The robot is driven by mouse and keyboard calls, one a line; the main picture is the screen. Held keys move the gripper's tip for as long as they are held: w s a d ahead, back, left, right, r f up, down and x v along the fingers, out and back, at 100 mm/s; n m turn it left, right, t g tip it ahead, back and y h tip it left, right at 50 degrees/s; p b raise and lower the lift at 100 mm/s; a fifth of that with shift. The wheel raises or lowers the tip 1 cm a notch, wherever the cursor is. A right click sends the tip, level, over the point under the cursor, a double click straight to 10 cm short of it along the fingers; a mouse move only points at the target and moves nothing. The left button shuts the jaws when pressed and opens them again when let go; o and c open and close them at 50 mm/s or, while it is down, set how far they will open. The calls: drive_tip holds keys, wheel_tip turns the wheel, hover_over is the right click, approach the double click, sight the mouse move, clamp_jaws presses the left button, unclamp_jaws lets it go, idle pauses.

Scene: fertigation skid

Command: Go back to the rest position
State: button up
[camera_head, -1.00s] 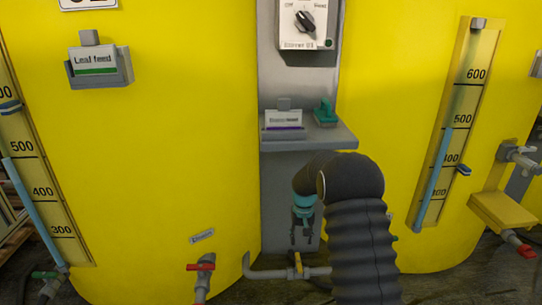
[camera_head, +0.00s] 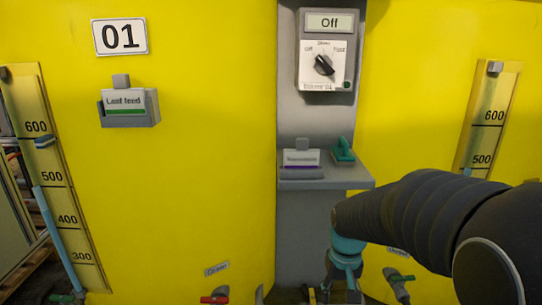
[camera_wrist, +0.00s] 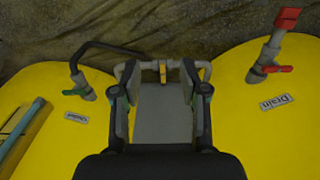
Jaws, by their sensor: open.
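My gripper (camera_wrist: 161,105) is open and empty in the wrist view, its two fingers apart, pointing down along the grey panel between the yellow tanks. In the head view my dark arm reaches in from the right, and the gripper hangs at the bottom edge, partly cut off, below the grey shelf (camera_head: 350,183). The fingertips touch nothing that I can see.
A "Leaf feed" holder (camera_head: 129,108) sits on the left tank. Valves with red (camera_wrist: 278,69) and green (camera_wrist: 76,92) handles stick out low down.

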drive_tip(key=s+r+t+p, duration=0.5)
drive_tip(key=s+r, duration=1.1)
drive_tip(key=r, duration=0.1)
drive_tip(key=shift+s+r, duration=0.15)
drive_tip(key=shift+s, duration=0.05)
